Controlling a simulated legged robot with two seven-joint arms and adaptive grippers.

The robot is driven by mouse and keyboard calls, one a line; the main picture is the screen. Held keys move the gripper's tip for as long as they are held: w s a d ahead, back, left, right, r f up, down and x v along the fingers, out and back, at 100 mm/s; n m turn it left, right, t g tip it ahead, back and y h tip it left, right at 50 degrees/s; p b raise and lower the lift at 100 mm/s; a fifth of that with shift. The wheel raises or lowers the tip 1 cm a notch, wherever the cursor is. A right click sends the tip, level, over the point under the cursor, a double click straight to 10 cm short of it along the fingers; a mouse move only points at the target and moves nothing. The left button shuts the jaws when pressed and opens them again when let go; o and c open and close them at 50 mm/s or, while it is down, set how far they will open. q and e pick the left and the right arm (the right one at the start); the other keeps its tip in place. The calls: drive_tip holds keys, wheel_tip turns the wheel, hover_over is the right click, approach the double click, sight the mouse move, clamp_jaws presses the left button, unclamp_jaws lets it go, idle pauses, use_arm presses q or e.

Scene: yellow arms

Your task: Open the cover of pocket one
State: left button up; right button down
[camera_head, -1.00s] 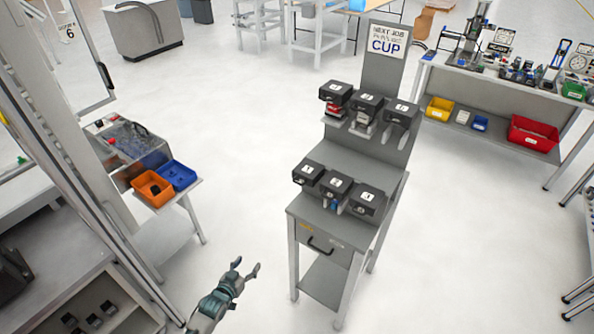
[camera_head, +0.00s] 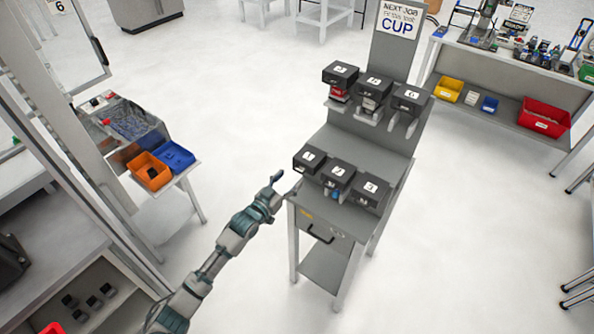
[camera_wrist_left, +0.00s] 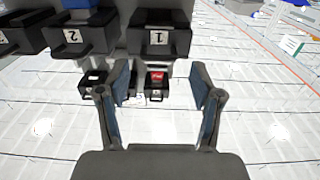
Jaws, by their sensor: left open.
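Pocket one (camera_head: 309,159) is a black box with a white "1" label, at the left end of the lower row on the grey stand. Its dark cover looks closed. My left gripper (camera_head: 277,186) is just left of and below it in the head view, apart from it. In the left wrist view, pocket one (camera_wrist_left: 158,38) appears upside down at top centre, beyond the open, empty fingers of my left gripper (camera_wrist_left: 160,78). My right gripper is not in view.
Pocket two (camera_head: 337,174) and pocket three (camera_head: 370,190) stand beside pocket one. More black pockets sit on the upper row (camera_head: 374,84). A drawer handle (camera_head: 319,234) juts from the stand's front. Orange (camera_head: 149,171) and blue bins (camera_head: 175,156) stand left. Floor between is clear.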

sight(297, 171)
use_arm(q)
drive_tip(key=x, duration=0.5)
drive_tip(key=shift+d, duration=0.3)
drive_tip(key=shift+a, duration=0.2)
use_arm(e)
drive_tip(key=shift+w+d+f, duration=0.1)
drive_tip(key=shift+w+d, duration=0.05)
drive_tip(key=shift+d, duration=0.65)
use_arm(q)
drive_tip(key=shift+a, duration=0.1)
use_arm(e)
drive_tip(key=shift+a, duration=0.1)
